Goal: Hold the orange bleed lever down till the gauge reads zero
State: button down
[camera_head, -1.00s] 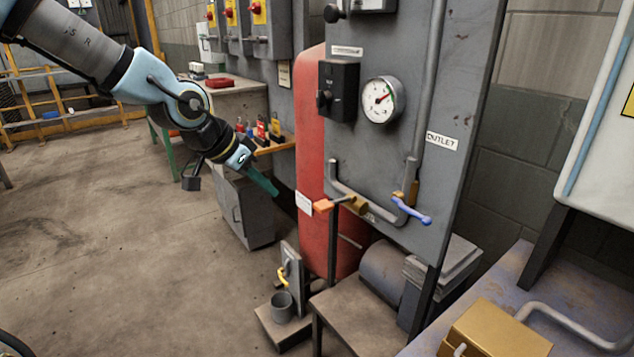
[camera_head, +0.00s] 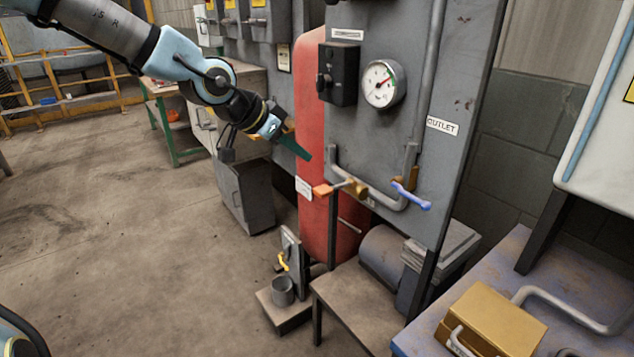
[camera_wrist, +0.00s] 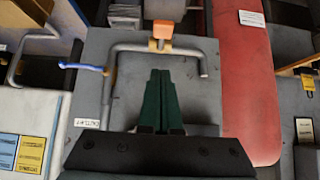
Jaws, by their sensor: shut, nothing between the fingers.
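The orange bleed lever (camera_head: 322,190) sticks out to the left of a brass valve (camera_head: 357,188) on the pipe of the grey panel. In the wrist view the orange lever (camera_wrist: 162,30) is at the top centre, beyond my fingertips. My gripper (camera_head: 306,155) is shut and empty, above and a little left of the lever, apart from it. Its green fingers (camera_wrist: 160,75) lie together in the wrist view. The round gauge (camera_head: 383,84) is on the panel above, its red needle pointing to the upper right. Its figures are too small to read.
A blue handle (camera_head: 411,196) sits to the right of the lever on the same pipe. A red tank (camera_head: 313,130) stands behind the panel's left edge. A small bench (camera_head: 362,305) is below. Open floor lies to the left.

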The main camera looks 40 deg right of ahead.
aim_at(327, 187)
jog(key=x, duration=0.2)
jog(key=a+f+x, duration=0.1)
jog(key=x, duration=0.5)
jog(key=shift+a+f, duration=0.1)
jog(key=shift+f, duration=0.75)
